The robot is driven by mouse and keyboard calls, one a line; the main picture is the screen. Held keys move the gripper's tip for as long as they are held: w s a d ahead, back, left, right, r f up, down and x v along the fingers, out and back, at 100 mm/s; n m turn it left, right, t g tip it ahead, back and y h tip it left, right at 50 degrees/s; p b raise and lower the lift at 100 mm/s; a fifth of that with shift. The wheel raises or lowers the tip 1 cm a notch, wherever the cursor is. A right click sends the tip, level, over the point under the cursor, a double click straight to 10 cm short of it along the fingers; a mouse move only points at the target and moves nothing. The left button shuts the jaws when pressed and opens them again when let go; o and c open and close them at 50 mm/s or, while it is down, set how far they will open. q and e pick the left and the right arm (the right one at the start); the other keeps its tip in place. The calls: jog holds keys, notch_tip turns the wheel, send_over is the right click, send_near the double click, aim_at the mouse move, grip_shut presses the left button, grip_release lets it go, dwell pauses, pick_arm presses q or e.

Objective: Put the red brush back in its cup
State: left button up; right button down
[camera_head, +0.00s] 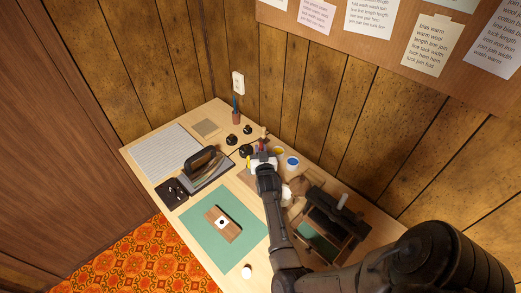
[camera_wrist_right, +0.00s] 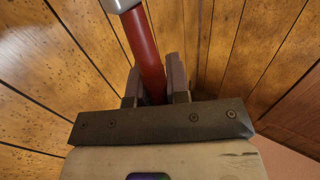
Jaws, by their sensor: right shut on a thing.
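My right gripper (camera_head: 263,158) is over the far middle of the table and shut on the red brush (camera_head: 262,144). In the right wrist view the brush's red handle (camera_wrist_right: 143,45) runs up between the two fingers (camera_wrist_right: 154,80), with a silvery band at its upper end; its tip is out of frame. A small brown cup (camera_head: 236,117) stands at the table's far corner, left of the gripper, with a blue-handled brush (camera_head: 235,102) upright in it. I cannot tell for certain that this is the red brush's cup. My left gripper is not in view.
Several small dark round things (camera_head: 231,139) stand between the gripper and the brown cup. A blue-filled white pot (camera_head: 292,163) is right of the gripper. A green mat (camera_head: 197,232) with a wooden block lies nearer. A dark framed device (camera_head: 333,222) stands at right.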

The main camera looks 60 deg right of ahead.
jog(key=shift+f+b, duration=2)
jog(key=shift+f, duration=0.9)
jog(key=c, duration=1)
grip_release()
